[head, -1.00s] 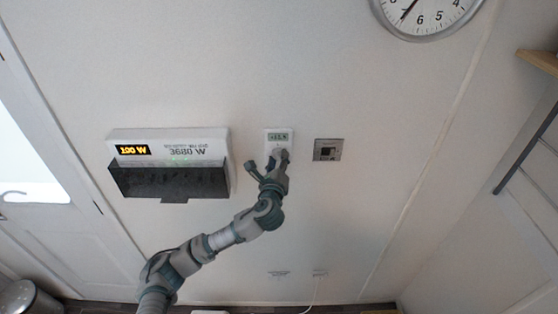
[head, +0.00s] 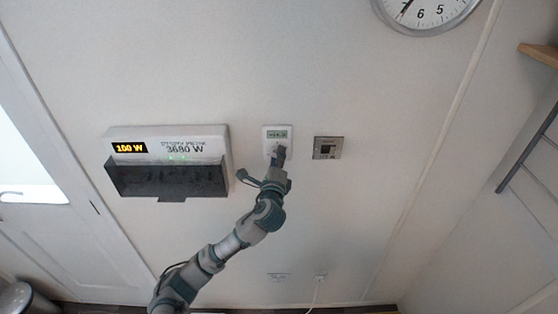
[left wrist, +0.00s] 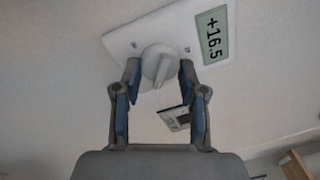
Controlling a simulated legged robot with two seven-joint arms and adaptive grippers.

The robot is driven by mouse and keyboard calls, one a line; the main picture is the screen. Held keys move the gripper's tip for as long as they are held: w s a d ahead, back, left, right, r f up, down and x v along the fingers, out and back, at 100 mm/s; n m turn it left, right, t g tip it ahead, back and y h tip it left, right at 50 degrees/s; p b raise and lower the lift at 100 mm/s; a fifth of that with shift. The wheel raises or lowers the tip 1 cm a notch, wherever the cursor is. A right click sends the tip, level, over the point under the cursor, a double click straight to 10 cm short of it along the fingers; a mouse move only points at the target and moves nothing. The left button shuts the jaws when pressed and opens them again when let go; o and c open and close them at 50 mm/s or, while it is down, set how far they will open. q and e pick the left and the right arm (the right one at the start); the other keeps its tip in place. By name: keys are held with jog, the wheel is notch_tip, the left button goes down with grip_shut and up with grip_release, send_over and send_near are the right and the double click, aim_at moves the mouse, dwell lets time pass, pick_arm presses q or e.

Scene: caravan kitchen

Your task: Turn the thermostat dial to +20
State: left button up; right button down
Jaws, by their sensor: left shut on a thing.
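The white thermostat (head: 269,142) is mounted on the wall in the middle of the head view. In the left wrist view its display (left wrist: 213,36) reads +16.5. Its round white dial (left wrist: 157,63) with a raised grip sits between the two fingertips of my left gripper (left wrist: 159,74). The gripper is shut on the dial; in the head view my left gripper (head: 278,158) covers the thermostat's lower part and hides the dial. My right gripper is not in view.
A white power panel (head: 212,143) showing 100 W and 3680 W, with a dark open box (head: 170,180) below it, is left of the thermostat. A metal switch plate (head: 328,148) is close on the right. A clock (head: 430,15) hangs above right.

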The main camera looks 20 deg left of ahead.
pick_arm(q)
jog(key=shift+a+r+n, duration=0.15)
jog(key=shift+r+n, duration=0.05)
jog(key=shift+n, duration=0.4)
jog(key=o, duration=0.9)
jog(key=shift+o, duration=1.2)
jog(key=shift+a, duration=0.1)
jog(key=shift+s+a+f, duration=0.1)
jog(key=shift+f, duration=0.05)
jog(key=s+d+f, duration=0.1)
jog(key=s+d, duration=0.1)
jog(key=s, duration=0.9)
jog(key=shift+s, duration=0.35)
